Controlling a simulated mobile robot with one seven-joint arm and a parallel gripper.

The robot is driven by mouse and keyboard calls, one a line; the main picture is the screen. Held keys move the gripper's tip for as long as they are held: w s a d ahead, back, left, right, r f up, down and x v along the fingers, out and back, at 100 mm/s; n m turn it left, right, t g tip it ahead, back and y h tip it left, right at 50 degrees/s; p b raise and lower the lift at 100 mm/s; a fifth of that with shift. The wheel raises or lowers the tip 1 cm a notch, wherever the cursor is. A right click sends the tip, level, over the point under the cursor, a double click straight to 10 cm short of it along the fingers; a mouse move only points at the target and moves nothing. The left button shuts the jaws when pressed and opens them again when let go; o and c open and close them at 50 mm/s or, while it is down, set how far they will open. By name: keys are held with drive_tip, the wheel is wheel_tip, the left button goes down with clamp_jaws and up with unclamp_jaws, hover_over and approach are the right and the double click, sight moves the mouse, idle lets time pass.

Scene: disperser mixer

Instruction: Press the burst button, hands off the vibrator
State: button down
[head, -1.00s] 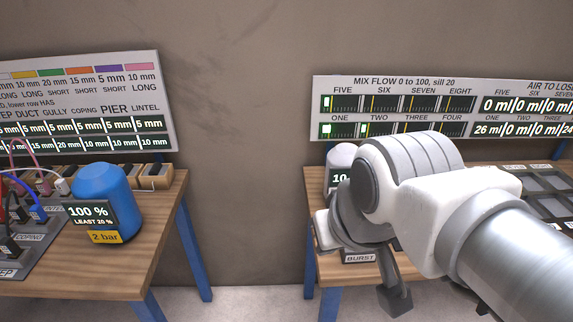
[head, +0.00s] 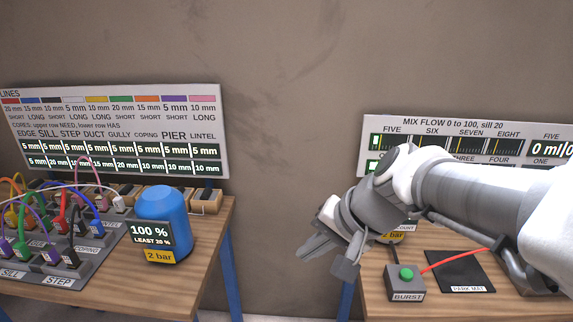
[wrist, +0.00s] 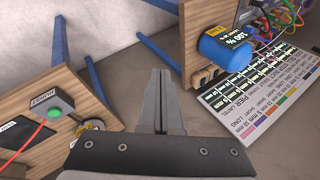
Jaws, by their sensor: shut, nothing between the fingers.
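The burst button (head: 406,273) is a green cap on a grey box labelled BURST, near the front left of the right table. In the wrist view the green button (wrist: 54,112) is at the left, on the table. My gripper (head: 303,253) is shut and empty, to the left of the box and apart from it, over the gap between the tables. In the wrist view my gripper (wrist: 158,75) has its fingers together, pointing over floor. I cannot identify the vibrator; my arm hides part of the right table.
A black park mat (head: 459,270) lies right of the burst box, with a red cable across it. A yellow 2 bar plate (head: 392,236) is partly hidden by my arm. On the left table stand a blue tank (head: 162,220) and a plugboard with several coloured cables (head: 60,232).

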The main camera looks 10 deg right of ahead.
drive_tip(key=w+d+f+m+t+p, duration=0.2)
drive_tip(key=w+d+f+m+t, duration=0.1)
drive_tip(key=w+d+m, duration=0.85)
drive_tip(key=s+d+f+m+h+p, duration=0.1)
drive_tip(key=d+f+m, duration=0.3)
drive_tip(key=d, duration=0.5)
drive_tip(key=d+f+m+t+h+p, duration=0.1)
drive_tip(key=d+f+m+h, duration=0.2)
drive_tip(key=d, duration=0.7)
wheel_tip(320, 180, down, 2)
drive_tip(key=shift+s+d+f+m+h, duration=0.2)
drive_tip(key=shift+s+m+h, duration=0.15)
drive_tip(key=shift+m, duration=0.7)
drive_tip(key=b, duration=0.6)
hover_over(410, 276)
wheel_tip(410, 276, down, 7)
drive_tip(key=shift+f, duration=0.2)
drive_tip(key=shift+f+b, duration=0.65)
drive_tip(key=shift+f, duration=0.2)
